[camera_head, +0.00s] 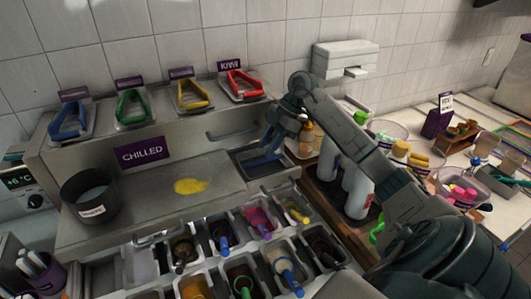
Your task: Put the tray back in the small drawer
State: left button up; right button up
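My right gripper (270,148) reaches down from the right arm over a small dark open compartment (258,168) at the right end of the steel counter unit. Its dark blue-grey fingers point down into or just above this compartment. I cannot tell whether the fingers are open or shut, or whether they touch anything. The compartment looks like a small drawer or a tray. Its inside is partly hidden by the fingers, and I cannot tell a separate tray in it. My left gripper is not in view.
Tong trays, including the red one (242,84), line the upper shelf. A black tub (90,196) and a yellow spill (190,186) are on the steel top. Topping bins (239,276) fill the front. White bottles (358,188) stand close under my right forearm.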

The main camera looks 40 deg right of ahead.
jog(key=b+v, duration=0.3)
jog(key=v, duration=0.7)
jog(key=shift+d, duration=0.15)
